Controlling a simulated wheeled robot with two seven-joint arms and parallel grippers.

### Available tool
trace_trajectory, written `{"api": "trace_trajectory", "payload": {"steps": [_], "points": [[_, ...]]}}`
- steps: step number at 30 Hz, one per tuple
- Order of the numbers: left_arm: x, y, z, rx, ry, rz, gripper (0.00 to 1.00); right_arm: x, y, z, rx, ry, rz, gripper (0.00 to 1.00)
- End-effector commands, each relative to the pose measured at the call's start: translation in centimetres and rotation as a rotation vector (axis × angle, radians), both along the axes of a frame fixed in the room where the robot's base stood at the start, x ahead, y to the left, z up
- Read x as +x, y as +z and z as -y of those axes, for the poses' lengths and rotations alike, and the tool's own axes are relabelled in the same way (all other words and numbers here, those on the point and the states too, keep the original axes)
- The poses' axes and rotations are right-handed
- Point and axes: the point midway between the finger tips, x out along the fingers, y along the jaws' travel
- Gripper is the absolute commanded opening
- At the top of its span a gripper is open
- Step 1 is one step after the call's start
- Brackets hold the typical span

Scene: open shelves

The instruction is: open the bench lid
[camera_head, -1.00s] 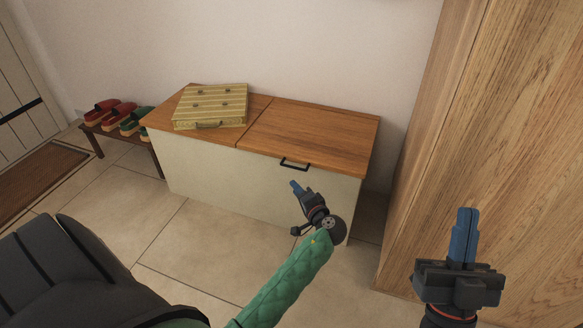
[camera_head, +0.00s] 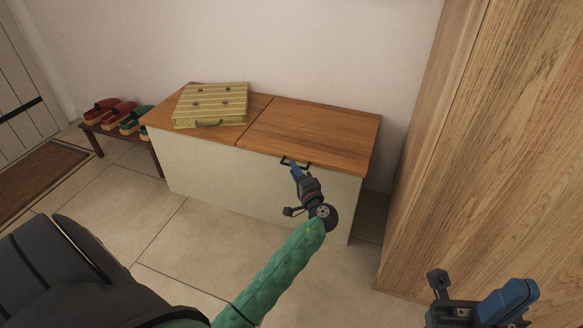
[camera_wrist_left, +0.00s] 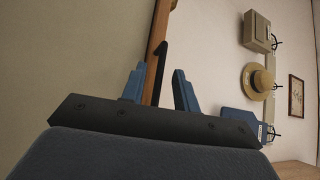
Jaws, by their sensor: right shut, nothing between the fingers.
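The bench (camera_head: 235,185) has a pale front and a wooden top. The right part of that top is the lid (camera_head: 318,130), lying flat and closed. A black bar handle (camera_head: 307,165) is on the lid's front edge. My left gripper (camera_head: 294,167) is at the handle, its tips overlapping the handle's left end. In the left wrist view my left gripper's blue fingers (camera_wrist_left: 160,86) are apart, with the handle (camera_wrist_left: 160,62) lying between them. Whether they touch it I cannot tell. My right gripper (camera_head: 512,300) is shut and empty at the lower right, away from the bench.
A striped case (camera_head: 211,104) lies on the left part of the bench top. A low rack (camera_head: 95,142) with red and green shoes stands left of the bench. A tall wooden cabinet (camera_head: 490,150) rises on the right. The lid's top is clear.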

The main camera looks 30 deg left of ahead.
Motion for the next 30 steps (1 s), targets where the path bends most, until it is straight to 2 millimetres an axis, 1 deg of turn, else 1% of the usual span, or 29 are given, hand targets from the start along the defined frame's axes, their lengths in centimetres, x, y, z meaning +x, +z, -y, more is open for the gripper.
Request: {"api": "trace_trajectory", "payload": {"steps": [3,7,11,18,20,21,23,30], "points": [[0.8,0.0,-1.3,0.001,0.000,0.000,0.30,0.0,-0.5,-0.1,-0.007,-0.002,-0.002,0.00],[1.3,0.3,-2.2,0.001,-0.001,-0.001,0.30,0.1,-0.7,-0.2,-0.011,-0.004,-0.004,0.00],[1.6,0.3,-2.6,0.000,0.000,-0.001,0.30,0.1,-0.7,-0.2,-0.013,-0.005,-0.006,0.00],[1.6,0.4,-2.6,0.000,0.000,-0.001,0.30,0.1,-0.8,-0.2,-0.013,-0.005,-0.007,0.00],[1.6,0.4,-2.6,0.000,0.000,-0.001,0.19,0.1,-0.8,-0.2,-0.013,-0.005,-0.007,0.00],[1.6,0.4,-2.6,0.000,0.000,-0.001,0.11,0.1,-0.7,-0.2,-0.013,-0.005,-0.007,0.00],[1.6,0.4,-2.6,-0.001,0.000,-0.001,0.00,0.1,-0.8,-0.2,-0.012,-0.005,-0.008,0.00],[1.6,0.4,-2.6,-0.001,0.000,-0.002,0.00,0.1,-0.7,-0.2,-0.012,-0.004,-0.006,0.00]]}}
